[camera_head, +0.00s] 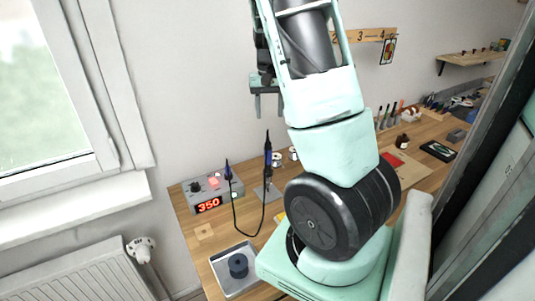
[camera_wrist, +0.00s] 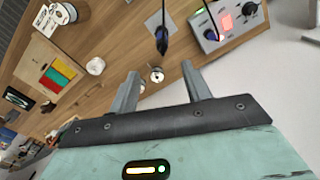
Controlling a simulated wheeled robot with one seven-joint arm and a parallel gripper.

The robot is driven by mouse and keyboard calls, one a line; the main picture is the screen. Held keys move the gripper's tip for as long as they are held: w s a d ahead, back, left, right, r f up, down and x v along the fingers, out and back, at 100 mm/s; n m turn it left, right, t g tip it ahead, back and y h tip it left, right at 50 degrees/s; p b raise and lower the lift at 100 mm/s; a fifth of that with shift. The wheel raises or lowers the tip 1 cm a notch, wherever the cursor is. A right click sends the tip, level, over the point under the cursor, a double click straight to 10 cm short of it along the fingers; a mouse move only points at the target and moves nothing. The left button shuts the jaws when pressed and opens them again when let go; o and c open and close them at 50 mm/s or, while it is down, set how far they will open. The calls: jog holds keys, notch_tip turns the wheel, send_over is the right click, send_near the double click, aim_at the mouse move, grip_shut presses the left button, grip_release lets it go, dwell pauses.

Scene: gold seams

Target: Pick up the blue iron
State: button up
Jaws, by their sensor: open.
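The blue iron (camera_head: 268,156) stands upright with its dark tip up, over a small grey plate on the wooden bench. A black cord loops from it toward the grey station (camera_head: 211,203) with a red 350 display. In the wrist view, the iron (camera_wrist: 162,40) shows at the top, beyond my fingers. A second blue-and-dark piece (camera_head: 228,171) stands at the station's right end. My gripper (camera_head: 268,106) is open and empty, pointing down, above and apart from the iron. Its two fingers (camera_wrist: 160,84) also show in the wrist view, with a clear gap.
A metal tray (camera_head: 224,286) with a dark round piece lies at the bench's front left. A window and a radiator (camera_head: 75,281) are at left. Tools and a red pad (camera_head: 400,168) lie farther right on the bench.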

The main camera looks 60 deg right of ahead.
jog(key=p, duration=0.3)
send_near(268, 154)
jog(key=f, duration=0.3)
jog(key=d+f, duration=0.1)
jog(key=f, duration=0.1)
jog(key=shift+w+f, duration=0.1)
jog(key=shift+f, duration=0.15)
jog(key=shift+w+f+p, duration=0.15)
jog(key=shift+f+p, duration=0.35)
jog(key=shift+f, duration=0.9)
jog(key=shift+w+f+p, duration=0.1)
jog(key=shift+f+p, duration=0.4)
jog(key=shift+f, duration=0.85)
grip_shut()
